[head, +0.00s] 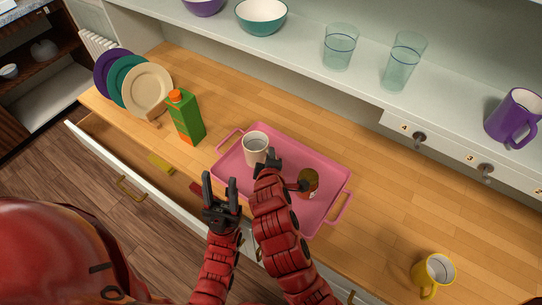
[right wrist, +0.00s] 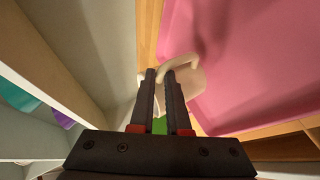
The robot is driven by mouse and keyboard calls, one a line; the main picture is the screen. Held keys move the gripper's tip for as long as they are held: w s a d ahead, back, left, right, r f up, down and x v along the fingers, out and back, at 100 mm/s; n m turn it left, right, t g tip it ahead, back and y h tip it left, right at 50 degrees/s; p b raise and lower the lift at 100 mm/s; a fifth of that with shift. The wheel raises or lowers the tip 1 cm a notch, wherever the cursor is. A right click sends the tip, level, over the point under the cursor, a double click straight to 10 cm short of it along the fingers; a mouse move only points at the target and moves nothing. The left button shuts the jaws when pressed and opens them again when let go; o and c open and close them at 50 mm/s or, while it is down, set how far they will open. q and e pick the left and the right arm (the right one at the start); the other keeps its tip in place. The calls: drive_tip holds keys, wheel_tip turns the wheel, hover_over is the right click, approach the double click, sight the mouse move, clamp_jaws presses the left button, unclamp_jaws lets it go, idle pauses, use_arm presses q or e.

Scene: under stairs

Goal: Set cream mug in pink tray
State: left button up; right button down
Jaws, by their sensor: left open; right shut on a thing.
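The cream mug (head: 255,148) appears upright over the back-left part of the pink tray (head: 232,162). My right gripper (head: 267,163) is shut on the mug's handle; the handle (right wrist: 180,62) shows between its fingertips (right wrist: 166,74) in the right wrist view. The tray (right wrist: 250,60) lies right beside and beyond the mug there. I cannot tell whether the mug's base touches the tray. My left gripper (head: 220,188) is open and empty, in front of the tray's left edge. My right arm hides part of the tray's middle.
A brown jar (head: 309,182) stands in the tray's right part. A green carton (head: 186,118) and a rack of plates (head: 148,90) stand left. A yellow mug (head: 434,273) is at the right. An open drawer (head: 130,180) juts out in front. The shelf (head: 310,60) runs behind.

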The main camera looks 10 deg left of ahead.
drive_tip(key=shift+w+a+f, duration=0.1)
drive_tip(key=shift+w, duration=0.65)
wheel_tip(320, 180, down, 3)
drive_tip(key=shift+f+p, duration=0.15)
drive_tip(key=shift+p, duration=1)
drive_tip(key=shift+f, duration=0.15)
drive_tip(key=c, duration=0.9)
unclamp_jaws()
